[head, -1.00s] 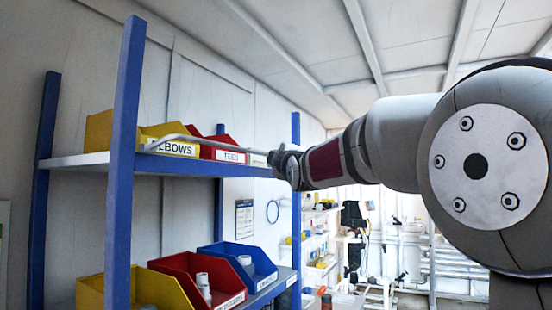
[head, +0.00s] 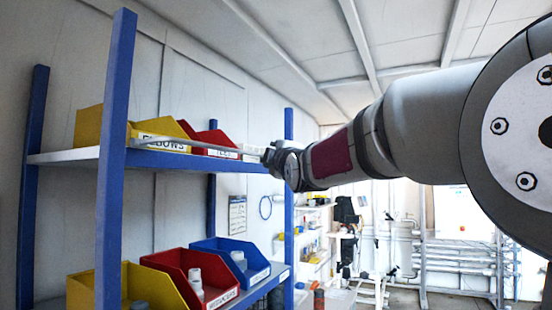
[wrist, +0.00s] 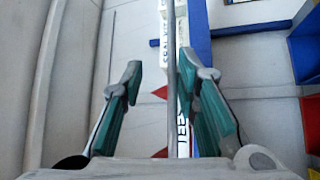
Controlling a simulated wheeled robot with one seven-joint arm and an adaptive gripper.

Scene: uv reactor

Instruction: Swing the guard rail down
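The guard rail (head: 200,147) is a thin grey rod along the front of the upper shelf, in front of the bins there. In the head view it runs from near the front blue post to my gripper (head: 279,156). In the wrist view the rail (wrist: 171,80) runs lengthwise between the two teal-padded fingers of my gripper (wrist: 160,85). The fingers are spread apart. The rail is nearer the right finger, with a clear gap to the left one; whether it touches the right pad I cannot tell. The fingertips are too small to make out in the head view.
The upper shelf (head: 66,156) holds a yellow bin (head: 168,130) labelled ELBOWS and a red bin (head: 212,138). Below are yellow, red and blue bins with fittings. Blue posts (head: 115,170) frame the rack. Pipework (head: 455,260) stands at the back right.

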